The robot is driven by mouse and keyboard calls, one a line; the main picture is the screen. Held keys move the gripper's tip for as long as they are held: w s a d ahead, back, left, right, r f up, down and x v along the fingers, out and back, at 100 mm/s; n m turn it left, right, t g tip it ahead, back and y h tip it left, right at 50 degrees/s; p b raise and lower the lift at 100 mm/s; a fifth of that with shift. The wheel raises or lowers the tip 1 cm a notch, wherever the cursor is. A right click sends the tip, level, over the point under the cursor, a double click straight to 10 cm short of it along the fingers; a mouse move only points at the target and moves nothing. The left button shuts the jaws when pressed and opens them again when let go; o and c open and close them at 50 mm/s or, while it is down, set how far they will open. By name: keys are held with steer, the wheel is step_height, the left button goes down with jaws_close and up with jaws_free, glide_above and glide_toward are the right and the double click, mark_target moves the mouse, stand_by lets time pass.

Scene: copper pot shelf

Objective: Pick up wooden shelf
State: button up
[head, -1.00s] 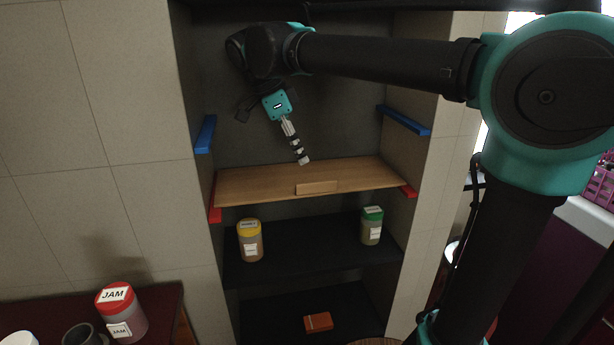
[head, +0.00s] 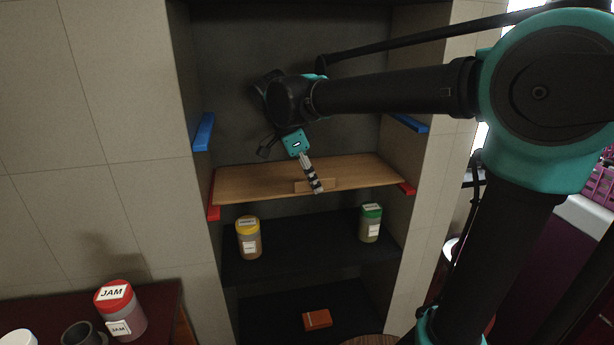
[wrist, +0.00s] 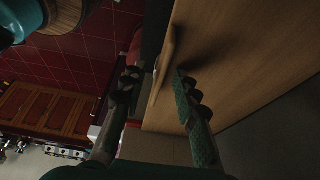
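The wooden shelf (head: 245,183) is a light brown board lying across the alcove on red side supports. A small wooden handle block (head: 329,184) sits at its front edge. My gripper (head: 317,190) is in front of that block in the head view and hides part of it. In the wrist view my gripper (wrist: 156,82) is open, its two fingers apart. The shelf (wrist: 250,60) fills the right side there, and the handle (wrist: 164,65) shows between the fingers, just beyond the tips. I cannot tell whether a finger touches it.
Blue supports (head: 204,132) are on the alcove walls above. A yellow-lidded jar (head: 248,238) and a green-lidded jar (head: 370,223) stand on the dark shelf below. An orange box (head: 317,320) lies lower down. A red-lidded jam jar (head: 121,310) stands on the left table.

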jaws_close()
steer(key=shift+r, duration=0.1)
stand_by(0.5)
